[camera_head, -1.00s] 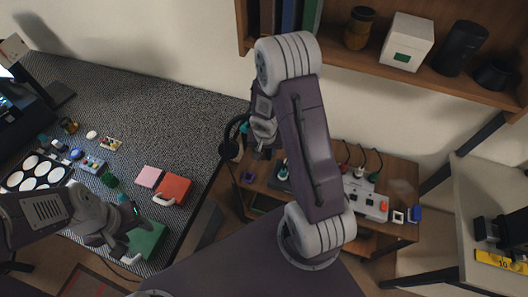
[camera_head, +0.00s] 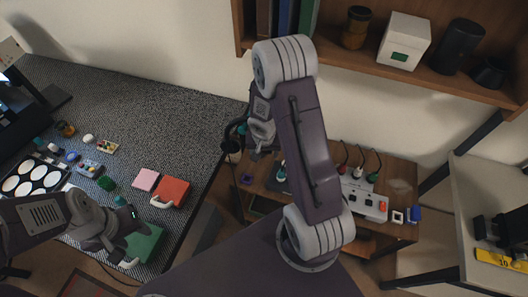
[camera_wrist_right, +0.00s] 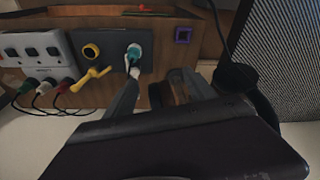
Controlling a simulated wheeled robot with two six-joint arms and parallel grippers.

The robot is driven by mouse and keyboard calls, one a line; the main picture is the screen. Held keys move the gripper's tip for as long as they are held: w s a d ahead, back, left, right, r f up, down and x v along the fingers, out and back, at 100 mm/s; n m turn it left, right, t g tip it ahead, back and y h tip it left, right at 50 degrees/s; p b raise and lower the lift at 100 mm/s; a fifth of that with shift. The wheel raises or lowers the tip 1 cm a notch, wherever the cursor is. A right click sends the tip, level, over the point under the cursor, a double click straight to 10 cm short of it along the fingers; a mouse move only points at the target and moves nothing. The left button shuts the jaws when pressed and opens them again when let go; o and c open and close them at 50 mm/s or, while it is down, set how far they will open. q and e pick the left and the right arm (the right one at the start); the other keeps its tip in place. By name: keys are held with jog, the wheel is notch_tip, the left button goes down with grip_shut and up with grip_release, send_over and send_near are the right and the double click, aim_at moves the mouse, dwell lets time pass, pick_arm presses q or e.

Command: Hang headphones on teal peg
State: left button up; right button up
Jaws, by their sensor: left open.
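The black headphones (camera_head: 231,149) are by the wall at the desk's right end, left of my right arm in the head view. Their dark curved band and an ear cup show beside a small teal piece (camera_head: 242,129), which looks like the teal peg; contact between them is unclear. In the right wrist view the headphones (camera_wrist_right: 262,98) are right of the fingers, partly hidden by my gripper body. My right gripper (camera_head: 259,150) is close beside them; its fingers (camera_wrist_right: 158,92) are apart with nothing clearly between them. My left gripper (camera_head: 124,236) is open above the desk by a green box.
A wooden cabinet (camera_head: 398,180) holds a grey socket box (camera_head: 362,197) with cables and a dark plate with a teal-ringed connector (camera_wrist_right: 134,52). A red box (camera_head: 172,190) and pink block (camera_head: 146,179) lie on the desk. A shelf (camera_head: 450,79) hangs above.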

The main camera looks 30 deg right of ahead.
jog(key=p+v, duration=0.5)
jog(key=v, duration=0.4)
jog(key=s+a+r+n+t+b, duration=0.1)
jog(key=a+r+b, duration=0.3)
jog(key=a+r, duration=0.15)
jog(key=s+a+f+n+g+y, duration=0.1)
jog(key=s+a+n, duration=0.2)
jog(key=s, duration=0.6)
jog(key=n, duration=0.2)
jog(key=shift+n+g+y, duration=0.3)
jog(key=shift+g, duration=0.1)
